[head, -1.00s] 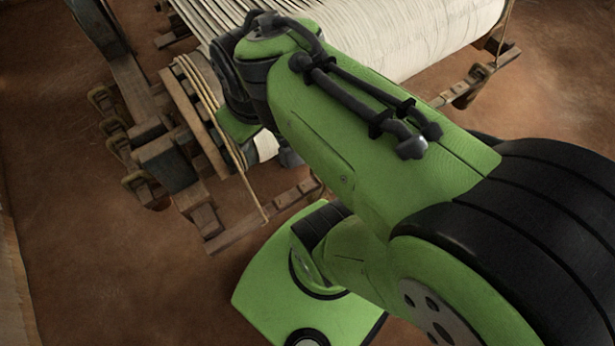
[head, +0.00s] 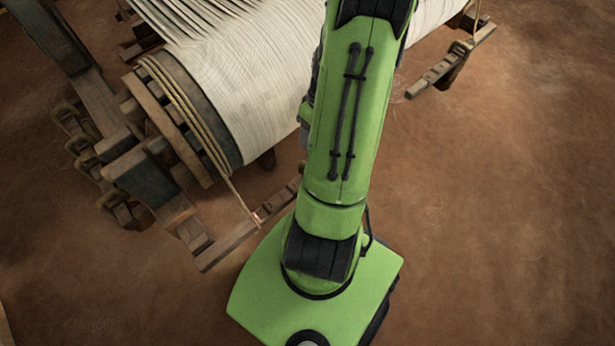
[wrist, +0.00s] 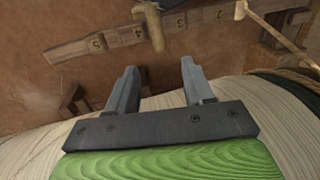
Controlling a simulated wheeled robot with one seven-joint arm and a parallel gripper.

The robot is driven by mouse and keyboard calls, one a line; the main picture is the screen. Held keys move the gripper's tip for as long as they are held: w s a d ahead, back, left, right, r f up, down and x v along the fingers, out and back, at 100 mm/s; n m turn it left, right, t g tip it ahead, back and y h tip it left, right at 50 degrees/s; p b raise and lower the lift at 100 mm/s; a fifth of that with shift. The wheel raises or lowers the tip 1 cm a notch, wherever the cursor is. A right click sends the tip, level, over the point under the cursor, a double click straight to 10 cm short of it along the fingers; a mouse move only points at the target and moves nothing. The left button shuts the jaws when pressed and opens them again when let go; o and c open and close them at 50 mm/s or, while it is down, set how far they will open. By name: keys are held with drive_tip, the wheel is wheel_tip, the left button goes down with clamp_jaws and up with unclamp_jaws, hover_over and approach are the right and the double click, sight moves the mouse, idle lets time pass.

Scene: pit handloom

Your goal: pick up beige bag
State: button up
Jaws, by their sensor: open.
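No beige bag can be made out in either current view. My gripper (wrist: 158,90) shows in the wrist view with its two grey fingers apart and nothing between them. It is above the pale cloth roll of the loom (wrist: 40,150), with brown floor beyond the fingertips. In the head view my green arm stretches up over the cloth roll (head: 240,85), and the gripper itself is not in that view.
The loom's wooden frame (head: 150,170) and ropes (head: 185,110) stand at left in the head view. A numbered wooden beam (wrist: 140,32) crosses the top of the wrist view. Bare brown floor (head: 510,200) lies open at right.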

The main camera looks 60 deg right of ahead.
drive_tip(key=f+b, duration=0.1)
drive_tip(key=f, duration=0.2)
drive_tip(key=a+f+b, duration=0.1)
drive_tip(key=f, duration=0.2)
drive_tip(key=f+b, duration=0.1)
drive_tip(key=f, duration=0.2)
drive_tip(key=shift+w+a, duration=0.25)
drive_tip(key=shift+a, duration=0.15)
drive_tip(key=f, duration=0.1)
drive_tip(key=f+b, duration=0.1)
drive_tip(key=f, duration=0.1)
drive_tip(key=f+b, duration=0.1)
drive_tip(key=f, duration=0.1)
drive_tip(key=shift+a+f, duration=0.2)
drive_tip(key=shift+a, duration=0.05)
drive_tip(key=shift+r, duration=0.1)
drive_tip(key=shift+c, duration=0.5)
clamp_jaws()
